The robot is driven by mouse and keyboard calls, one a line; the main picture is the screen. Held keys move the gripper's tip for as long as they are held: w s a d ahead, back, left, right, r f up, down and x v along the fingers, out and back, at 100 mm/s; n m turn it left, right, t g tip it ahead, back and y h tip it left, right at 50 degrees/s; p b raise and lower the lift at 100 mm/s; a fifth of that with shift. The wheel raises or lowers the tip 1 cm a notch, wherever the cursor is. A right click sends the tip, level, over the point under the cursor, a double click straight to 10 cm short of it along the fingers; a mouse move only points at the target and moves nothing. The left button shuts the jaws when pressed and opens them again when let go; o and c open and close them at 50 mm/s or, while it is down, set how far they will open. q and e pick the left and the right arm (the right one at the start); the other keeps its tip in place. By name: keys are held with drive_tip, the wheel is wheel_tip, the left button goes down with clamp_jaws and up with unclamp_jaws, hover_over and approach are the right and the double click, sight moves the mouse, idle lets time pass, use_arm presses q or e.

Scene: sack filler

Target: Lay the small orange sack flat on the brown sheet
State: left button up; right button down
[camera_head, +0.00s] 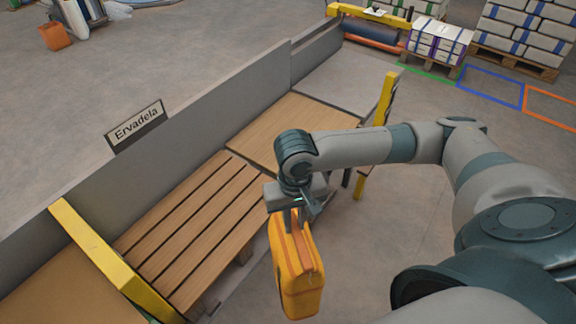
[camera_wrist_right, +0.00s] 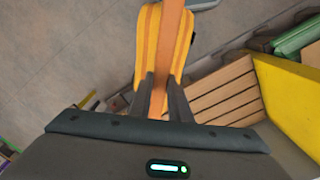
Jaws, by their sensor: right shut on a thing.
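The small orange sack (camera_head: 298,265) hangs upright from my right gripper (camera_head: 295,212), which is shut on its top. It hangs in front of the slatted pallet's right edge, and its lower end appears free. In the right wrist view the sack (camera_wrist_right: 151,50) extends away beyond the two fingers (camera_wrist_right: 161,95), which pinch a strip of it. A flat brown sheet (camera_head: 280,125) lies beyond the slatted pallet, farther back than the sack. A similar brown surface (camera_head: 45,285) shows at the lower left; I cannot tell which one the task means. My left gripper is not in view.
The bare wooden pallet (camera_head: 185,235) lies between the two brown surfaces. A grey wall with an "Ervadela" sign (camera_head: 138,124) runs behind them. Yellow barriers stand at the left (camera_head: 110,262) and right (camera_head: 384,100). Stacked sacks (camera_head: 440,40) stand at the back right.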

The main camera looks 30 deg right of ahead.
sight(278, 251)
drive_tip(key=a+f+n+b, duration=0.1)
drive_tip(key=f, duration=0.1)
drive_tip(key=a+f+n+b, duration=0.1)
drive_tip(key=a+f, duration=0.1)
drive_tip(key=a+f+n+b, duration=0.1)
drive_tip(key=f, duration=0.1)
drive_tip(key=shift+a+f, duration=0.2)
drive_tip(key=shift+a, duration=0.1)
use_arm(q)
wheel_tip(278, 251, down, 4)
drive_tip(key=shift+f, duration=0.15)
use_arm(e)
drive_tip(key=shift+a+n, duration=0.1)
drive_tip(key=shift+n, duration=0.2)
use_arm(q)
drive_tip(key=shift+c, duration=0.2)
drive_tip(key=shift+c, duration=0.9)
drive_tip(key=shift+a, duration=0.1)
